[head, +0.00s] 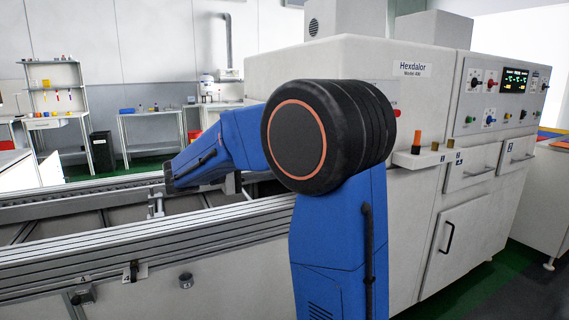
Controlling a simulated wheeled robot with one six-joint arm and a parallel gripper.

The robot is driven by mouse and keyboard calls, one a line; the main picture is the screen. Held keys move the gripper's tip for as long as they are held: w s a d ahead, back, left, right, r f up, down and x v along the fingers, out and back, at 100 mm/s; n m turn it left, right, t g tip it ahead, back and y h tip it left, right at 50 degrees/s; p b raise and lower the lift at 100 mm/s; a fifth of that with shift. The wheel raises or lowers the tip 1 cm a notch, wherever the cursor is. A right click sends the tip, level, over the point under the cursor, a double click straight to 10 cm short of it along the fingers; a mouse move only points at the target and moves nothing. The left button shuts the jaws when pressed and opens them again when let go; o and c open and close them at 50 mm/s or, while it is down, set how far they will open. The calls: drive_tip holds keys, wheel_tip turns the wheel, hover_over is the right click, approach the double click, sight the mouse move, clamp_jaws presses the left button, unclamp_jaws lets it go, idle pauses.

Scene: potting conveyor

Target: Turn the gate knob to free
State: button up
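No knob in the head view is readably marked as the gate knob. My blue arm reaches left over the conveyor. My gripper's fingers do not show, and no contact with any knob is visible.
The conveyor rail (140,238) runs along the front left into the white machine (420,110). An orange-topped dark piece (417,142) stands on the machine's ledge. Side tables (150,112) stand behind. The green-and-grey floor at lower right is clear.

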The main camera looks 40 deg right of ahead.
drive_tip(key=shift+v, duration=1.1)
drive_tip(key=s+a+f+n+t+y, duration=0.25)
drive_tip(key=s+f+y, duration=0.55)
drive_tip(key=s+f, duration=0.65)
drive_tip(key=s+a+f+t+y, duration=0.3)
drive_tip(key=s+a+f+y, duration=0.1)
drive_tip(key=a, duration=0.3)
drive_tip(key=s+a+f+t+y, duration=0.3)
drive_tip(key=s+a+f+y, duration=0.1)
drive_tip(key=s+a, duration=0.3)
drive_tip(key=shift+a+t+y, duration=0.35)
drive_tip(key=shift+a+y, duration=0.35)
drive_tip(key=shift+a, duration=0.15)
